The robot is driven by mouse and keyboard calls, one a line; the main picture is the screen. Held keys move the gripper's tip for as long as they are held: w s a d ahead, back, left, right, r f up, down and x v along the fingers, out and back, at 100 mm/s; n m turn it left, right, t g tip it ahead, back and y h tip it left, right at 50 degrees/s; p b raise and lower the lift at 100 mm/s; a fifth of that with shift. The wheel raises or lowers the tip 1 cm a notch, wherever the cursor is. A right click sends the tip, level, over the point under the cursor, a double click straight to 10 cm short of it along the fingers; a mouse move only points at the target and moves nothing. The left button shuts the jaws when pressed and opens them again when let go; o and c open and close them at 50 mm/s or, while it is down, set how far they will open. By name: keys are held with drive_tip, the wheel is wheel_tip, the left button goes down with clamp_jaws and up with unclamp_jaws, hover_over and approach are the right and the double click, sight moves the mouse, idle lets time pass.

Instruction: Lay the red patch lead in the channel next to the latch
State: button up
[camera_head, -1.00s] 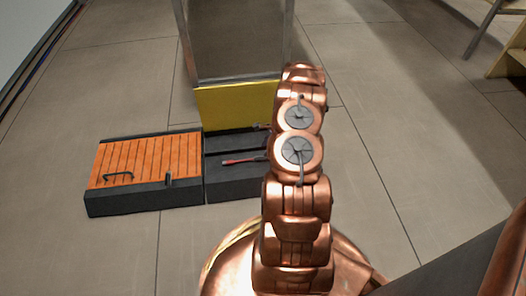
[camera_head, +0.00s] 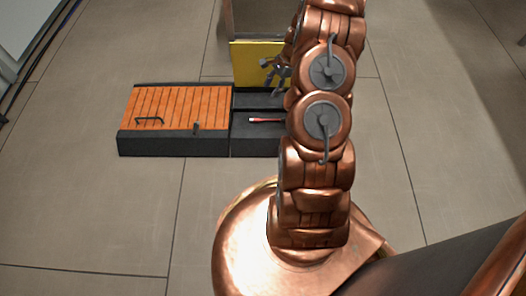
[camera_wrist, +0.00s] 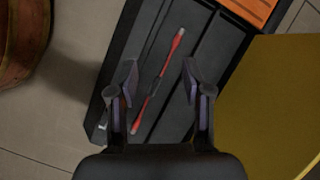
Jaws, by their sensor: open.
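The red patch lead (camera_head: 268,121) lies in the dark tray (camera_head: 245,147), right of the orange slatted lid. In the wrist view the lead (camera_wrist: 161,76) is thin and red with grey ends, running slanted along the tray. My gripper (camera_wrist: 160,80) is open and empty, its fingers on either side of the lead in that view. In the head view my gripper (camera_head: 272,70) shows partly beside my arm, above the tray's far part. A small dark upright piece (camera_head: 196,128), perhaps the latch, stands at the lid's front edge. My arm hides the tray's right end.
The orange slatted lid (camera_head: 175,107) has a dark handle (camera_head: 149,121). A yellow panel (camera_head: 250,58) stands upright behind the tray and fills the right side of the wrist view (camera_wrist: 265,105). Open floor (camera_head: 90,215) lies in front.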

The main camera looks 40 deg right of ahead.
drive_tip(key=s+a+r+n+g, duration=0.2)
drive_tip(key=s+a+r+n, duration=0.25)
drive_tip(key=a+r, duration=0.55)
drive_tip(key=s+a+r+n+g, duration=0.1)
drive_tip(key=s+a+r+n, duration=0.3)
drive_tip(key=a+r+n, duration=0.5)
drive_tip(key=s+a+r+n+h, duration=0.1)
drive_tip(key=s+a+r+n, duration=0.1)
drive_tip(key=s, duration=0.5)
drive_tip(key=s+a+r+n+g+h, duration=0.1)
drive_tip(key=s+a, duration=0.3)
drive_tip(key=s, duration=0.4)
drive_tip(key=s+a+r+n+h, duration=0.2)
drive_tip(key=s+a+r+n, duration=0.1)
drive_tip(key=s, duration=0.5)
drive_tip(key=shift+s+a+r+g+h, duration=0.25)
drive_tip(key=shift+a+r+g+h, duration=0.05)
drive_tip(key=shift+a+r+g, duration=0.1)
drive_tip(key=shift+n, duration=0.25)
wheel_tip(320, 180, up, 42)
drive_tip(key=t+p, duration=0.1)
drive_tip(key=p, duration=3.9)
drive_tip(key=shift+s+r, duration=0.15)
drive_tip(key=shift+r, duration=0.1)
